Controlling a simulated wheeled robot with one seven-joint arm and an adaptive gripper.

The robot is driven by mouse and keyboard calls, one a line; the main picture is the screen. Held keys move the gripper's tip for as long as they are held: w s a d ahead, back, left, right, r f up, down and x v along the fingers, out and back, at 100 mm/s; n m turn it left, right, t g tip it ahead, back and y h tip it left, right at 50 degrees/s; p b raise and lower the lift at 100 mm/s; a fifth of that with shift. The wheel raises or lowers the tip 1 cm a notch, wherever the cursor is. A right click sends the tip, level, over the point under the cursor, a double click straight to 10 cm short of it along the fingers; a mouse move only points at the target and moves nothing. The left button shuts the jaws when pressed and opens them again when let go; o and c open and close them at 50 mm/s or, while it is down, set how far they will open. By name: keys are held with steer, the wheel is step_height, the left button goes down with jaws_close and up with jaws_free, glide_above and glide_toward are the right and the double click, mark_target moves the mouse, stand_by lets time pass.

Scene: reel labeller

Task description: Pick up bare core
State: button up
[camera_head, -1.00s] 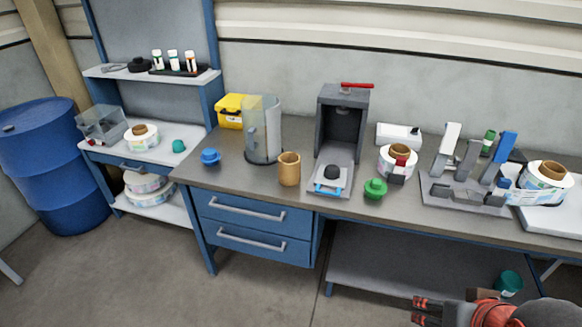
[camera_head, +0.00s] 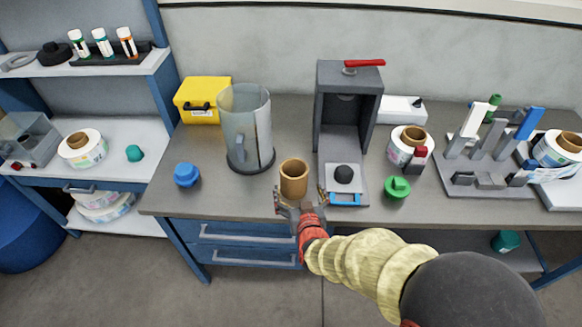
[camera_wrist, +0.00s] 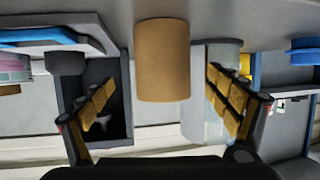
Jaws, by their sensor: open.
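The bare core (camera_head: 294,179) is a tan cardboard tube standing upright near the front edge of the workbench, in front of the clear cylinder. My gripper (camera_head: 298,197) is open and empty, just in front of the core at the bench edge. In the wrist view the core (camera_wrist: 162,62) shows between the two spread fingers of my gripper (camera_wrist: 160,98), with a gap on either side. The fingers do not appear to touch it.
A clear cylinder (camera_head: 246,130) stands behind the core. A grey press with a red handle (camera_head: 346,120) is close to its right, with a green knob (camera_head: 397,188) beyond. A blue knob (camera_head: 186,174) and yellow box (camera_head: 203,101) are left. The bench (camera_head: 225,192) is clear left of the core.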

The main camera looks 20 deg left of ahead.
mark_target(292, 171)
steer(key=x, duration=0.2)
steer(key=b+x, duration=0.1)
steer(key=x, duration=0.2)
steer(key=b+x, duration=0.1)
steer(key=x, duration=0.1)
steer(key=shift+w+a+r, duration=0.2)
steer(key=shift+w+a, duration=0.05)
steer(key=shift+a, duration=0.05)
steer(key=c, duration=0.4)
steer(key=c, duration=0.9)
steer(key=shift+r, duration=0.15)
